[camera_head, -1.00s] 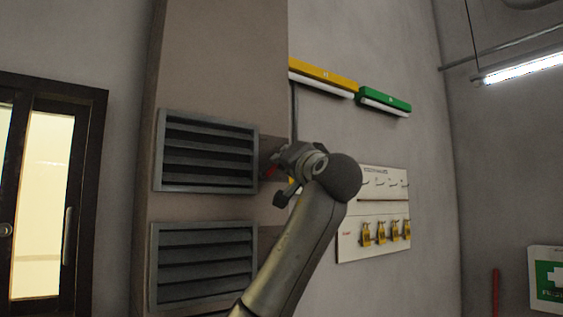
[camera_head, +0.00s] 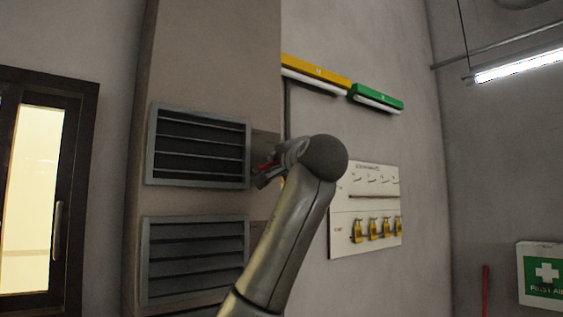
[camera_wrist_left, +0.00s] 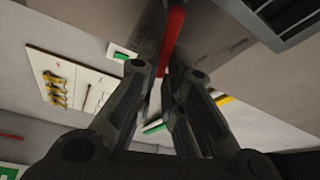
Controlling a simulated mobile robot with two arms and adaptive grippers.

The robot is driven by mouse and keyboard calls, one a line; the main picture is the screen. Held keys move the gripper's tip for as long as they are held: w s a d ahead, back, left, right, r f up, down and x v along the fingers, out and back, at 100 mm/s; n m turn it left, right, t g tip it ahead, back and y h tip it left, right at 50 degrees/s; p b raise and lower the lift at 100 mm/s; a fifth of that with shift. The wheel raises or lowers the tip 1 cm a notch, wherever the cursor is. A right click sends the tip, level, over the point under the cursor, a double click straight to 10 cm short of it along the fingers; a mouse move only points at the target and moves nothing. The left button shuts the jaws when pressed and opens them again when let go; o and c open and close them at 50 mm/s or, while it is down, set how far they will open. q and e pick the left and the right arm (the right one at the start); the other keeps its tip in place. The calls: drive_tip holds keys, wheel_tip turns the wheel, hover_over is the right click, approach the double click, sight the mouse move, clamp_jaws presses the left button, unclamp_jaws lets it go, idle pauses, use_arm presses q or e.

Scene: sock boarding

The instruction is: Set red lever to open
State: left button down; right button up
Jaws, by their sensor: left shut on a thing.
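The red lever (camera_head: 265,166) sits at the right side of the upper louvred vent (camera_head: 151,145). In the left wrist view, the red lever (camera_wrist_left: 173,38) runs down from the top edge between the two fingers. My left gripper (camera_head: 268,175) is at the lever, shut on it; its fingers hide part of the lever in the head view. The left gripper (camera_wrist_left: 163,75) also shows in the wrist view, with a finger on each side of the red bar. The upper vent's slats look thin, with dark gaps between them. My right gripper is not in view.
A lower louvred vent (camera_head: 148,262) is below. A white board with yellow padlocks (camera_head: 341,245) hangs on the wall to the right, behind my left arm. Yellow (camera_head: 317,71) and green (camera_head: 376,97) light fixtures are above. A dark-framed door (camera_head: 80,190) is at left.

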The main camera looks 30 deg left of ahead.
use_arm(q)
drive_tip(key=c, duration=1.6)
unclamp_jaws()
drive_tip(key=shift+w, duration=0.1)
drive_tip(key=shift+o, duration=0.2)
drive_tip(key=v, duration=1.2)
drive_tip(key=shift+f, duration=0.1)
